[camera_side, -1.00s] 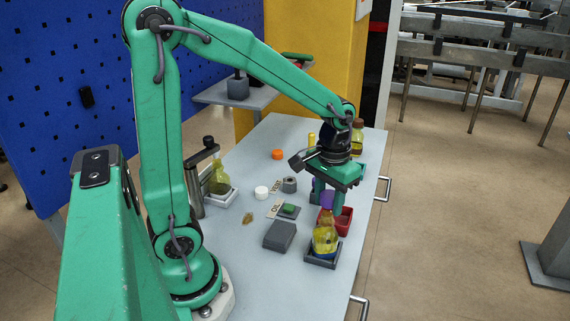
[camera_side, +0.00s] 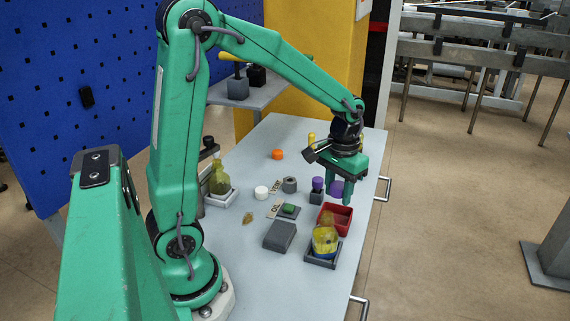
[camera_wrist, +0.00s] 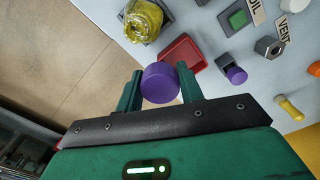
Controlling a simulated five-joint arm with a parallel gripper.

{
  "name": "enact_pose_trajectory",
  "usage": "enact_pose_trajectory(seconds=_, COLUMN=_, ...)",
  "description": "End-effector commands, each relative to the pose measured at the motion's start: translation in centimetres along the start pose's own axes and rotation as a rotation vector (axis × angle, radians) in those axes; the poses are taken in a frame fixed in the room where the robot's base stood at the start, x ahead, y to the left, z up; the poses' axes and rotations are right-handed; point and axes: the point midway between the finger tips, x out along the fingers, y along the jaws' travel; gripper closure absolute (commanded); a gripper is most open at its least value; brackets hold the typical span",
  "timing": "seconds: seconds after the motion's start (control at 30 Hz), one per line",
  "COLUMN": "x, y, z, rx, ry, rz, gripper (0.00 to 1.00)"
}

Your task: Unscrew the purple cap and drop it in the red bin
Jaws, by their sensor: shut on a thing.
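My gripper (camera_side: 342,190) is shut on the purple cap (camera_side: 336,187) and holds it in the air. In the wrist view the cap (camera_wrist: 160,83) sits between the two green fingers. The red bin (camera_side: 336,224) is on the table below the cap in the side view; in the wrist view the bin (camera_wrist: 183,54) lies just beyond the cap, partly hidden by it and a finger. The bottle with yellow liquid (camera_side: 325,238) stands uncapped in a dark square holder (camera_side: 321,262), in front of the bin in the side view.
A dark block with a purple top (camera_side: 317,184) stands left of the cap. A grey block (camera_side: 280,236), green piece (camera_side: 289,209), white cap (camera_side: 261,192), hex nut (camera_side: 289,185), orange cap (camera_side: 278,154) and another bottle (camera_side: 220,180) are on the table.

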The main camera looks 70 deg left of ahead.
Motion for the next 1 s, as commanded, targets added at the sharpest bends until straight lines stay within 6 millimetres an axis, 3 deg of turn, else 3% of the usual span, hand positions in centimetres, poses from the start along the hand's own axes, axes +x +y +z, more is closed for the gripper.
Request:
enact_pose_trajectory(seconds=0.1, x=0.6, y=-0.9, z=-2.0, rx=-0.003, ry=-0.002, rz=0.000, gripper=0.78)
enact_pose_trajectory(seconds=0.33, x=1.2, y=-2.0, z=-4.3, rx=-0.001, ry=0.000, rz=0.000, gripper=0.78)
enact_pose_trajectory(seconds=0.73, x=1.7, y=-2.2, z=-4.6, rx=0.000, ry=-0.001, rz=0.000, gripper=0.78)
enact_pose_trajectory(seconds=1.0, x=3.4, y=-2.2, z=-4.6, rx=0.000, ry=-0.002, rz=0.000, gripper=0.78)
